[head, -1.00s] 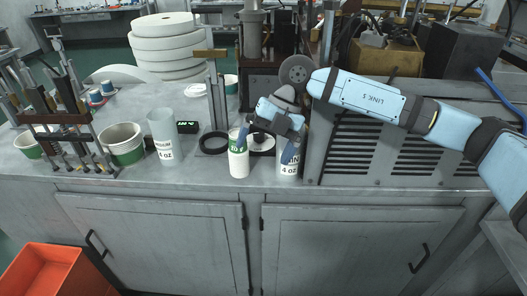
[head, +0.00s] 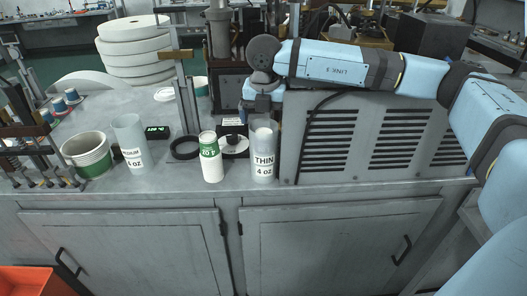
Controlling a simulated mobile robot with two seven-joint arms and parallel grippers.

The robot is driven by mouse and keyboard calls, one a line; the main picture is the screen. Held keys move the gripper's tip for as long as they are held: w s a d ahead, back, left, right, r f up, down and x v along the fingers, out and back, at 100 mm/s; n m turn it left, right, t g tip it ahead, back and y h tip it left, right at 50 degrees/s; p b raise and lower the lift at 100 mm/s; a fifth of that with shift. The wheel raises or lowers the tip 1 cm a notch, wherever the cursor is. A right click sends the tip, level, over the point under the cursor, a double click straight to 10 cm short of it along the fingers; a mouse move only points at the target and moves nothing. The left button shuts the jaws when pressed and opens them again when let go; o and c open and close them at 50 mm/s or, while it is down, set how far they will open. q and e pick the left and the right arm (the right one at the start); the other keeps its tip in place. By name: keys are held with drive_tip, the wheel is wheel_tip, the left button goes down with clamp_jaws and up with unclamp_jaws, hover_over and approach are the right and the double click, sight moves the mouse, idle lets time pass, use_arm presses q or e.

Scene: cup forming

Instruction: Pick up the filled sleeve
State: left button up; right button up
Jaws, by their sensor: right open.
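A clear sleeve marked THIN 4 oz (head: 264,165) stands upright near the counter's front edge, against the left side of the grey vented housing. Something whitish shows inside its upper part. My right gripper (head: 263,106) is above and just behind this sleeve's top; its fingertips are hard to make out, and I cannot tell whether it touches the sleeve. It is open. A second clear sleeve marked MEDIUM 4 oz (head: 130,143) stands at left and looks empty. My left gripper is not in view.
A white cylinder with a green HOT band (head: 210,157) stands just left of the THIN sleeve. Behind it are a black ring (head: 186,149) and a round white piece (head: 234,145). The vented housing (head: 370,135) blocks the right side.

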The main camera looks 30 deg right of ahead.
sight(264, 126)
drive_tip(key=shift+w+f+p, duration=0.15)
drive_tip(key=shift+f+p, duration=0.1)
drive_tip(key=shift+f, duration=1.1)
drive_tip(key=shift+w+f+p, duration=0.1)
drive_tip(key=shift+f+p, duration=0.1)
drive_tip(key=shift+f, duration=1.15)
drive_tip(key=c, duration=1)
drive_tip(key=shift+c, duration=0.2)
drive_tip(key=shift+r, duration=0.1)
